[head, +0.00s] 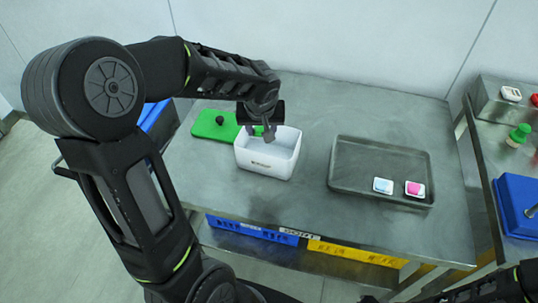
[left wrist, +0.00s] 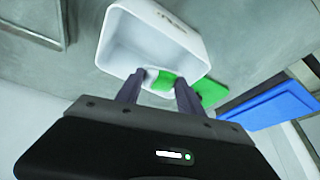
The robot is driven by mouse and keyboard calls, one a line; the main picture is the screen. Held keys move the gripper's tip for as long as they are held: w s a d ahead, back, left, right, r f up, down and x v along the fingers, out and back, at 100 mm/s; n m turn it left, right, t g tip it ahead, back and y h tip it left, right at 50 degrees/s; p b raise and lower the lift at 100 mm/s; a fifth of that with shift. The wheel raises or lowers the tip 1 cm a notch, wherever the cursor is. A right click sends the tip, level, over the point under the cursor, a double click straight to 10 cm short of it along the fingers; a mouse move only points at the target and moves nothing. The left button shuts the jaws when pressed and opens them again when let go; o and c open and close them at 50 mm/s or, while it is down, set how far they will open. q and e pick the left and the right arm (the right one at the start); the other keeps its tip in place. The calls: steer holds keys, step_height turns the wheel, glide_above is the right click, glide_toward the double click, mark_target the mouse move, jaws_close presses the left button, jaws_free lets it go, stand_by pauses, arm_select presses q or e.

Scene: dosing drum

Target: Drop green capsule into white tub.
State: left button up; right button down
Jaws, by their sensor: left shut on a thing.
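The white tub (head: 265,166) stands open on the grey table, left of the tray. My left gripper (head: 262,133) is above the tub's opening, near its back side, pointing down. It is shut on the green capsule (head: 258,130), which shows only as a small green patch between the fingers. In the left wrist view the green capsule (left wrist: 167,79) sits between the two fingertips, with the white tub (left wrist: 118,40) behind it. The tub's visible inside looks empty. My right gripper is not seen; only part of a dark arm shows at the bottom right.
A grey tray (head: 350,163) to the right holds a blue-topped piece (head: 383,185) and a pink-topped piece (head: 415,189). A side table at right carries a blue box (head: 520,205).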

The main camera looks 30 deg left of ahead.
arm_select(q)
steer(key=shift+f+b, duration=0.3)
steer(key=shift+f, duration=0.55)
steer(key=o, duration=1.4)
steer(key=v, duration=0.8)
steer(key=shift+b, duration=0.35)
steer(key=shift+f, duration=0.1)
